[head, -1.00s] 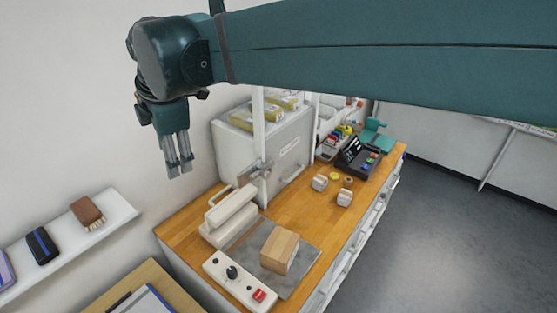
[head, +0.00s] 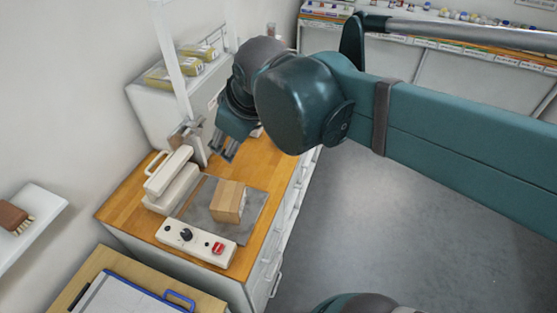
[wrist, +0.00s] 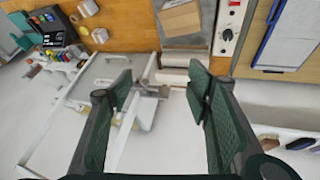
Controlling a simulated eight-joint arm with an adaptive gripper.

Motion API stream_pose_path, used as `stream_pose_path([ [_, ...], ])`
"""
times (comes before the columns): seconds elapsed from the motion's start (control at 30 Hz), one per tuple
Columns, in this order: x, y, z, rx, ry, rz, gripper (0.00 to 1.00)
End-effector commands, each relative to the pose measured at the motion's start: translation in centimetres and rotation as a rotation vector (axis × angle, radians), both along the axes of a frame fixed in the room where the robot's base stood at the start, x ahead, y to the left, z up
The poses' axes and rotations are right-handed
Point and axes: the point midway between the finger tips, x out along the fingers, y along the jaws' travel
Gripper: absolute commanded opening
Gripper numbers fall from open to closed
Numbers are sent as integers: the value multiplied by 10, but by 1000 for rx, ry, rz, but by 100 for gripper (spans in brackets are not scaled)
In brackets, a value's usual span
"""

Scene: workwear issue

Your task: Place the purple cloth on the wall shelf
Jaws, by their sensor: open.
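The white wall shelf (head: 48,222) shows in part at the left edge of the head view, with a brown brush (head: 14,218) on it. In the wrist view the shelf (wrist: 285,117) is at the lower right, with the brush (wrist: 267,132) and a dark item (wrist: 299,143). I cannot make out a purple cloth for certain in the current views. My gripper (head: 226,151) is over the wooden workbench, near the white post. In the wrist view my gripper (wrist: 160,94) is open, with nothing between its fingers.
The workbench (head: 125,205) holds a heat sealer (head: 170,180), a cardboard box (head: 228,202) on a grey plate and a white control panel (head: 205,243). A white cabinet with yellow packs (head: 172,77) stands behind. Grey floor is clear to the right.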

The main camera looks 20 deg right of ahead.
Motion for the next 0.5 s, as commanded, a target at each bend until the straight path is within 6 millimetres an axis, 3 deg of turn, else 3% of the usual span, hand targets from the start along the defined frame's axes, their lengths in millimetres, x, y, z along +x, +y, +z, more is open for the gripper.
stream_pose_path([
  [0.2,-35,-50,-31,124,-24,-281,49],
  [0.5,-66,-86,-61,246,-54,-533,49],
])
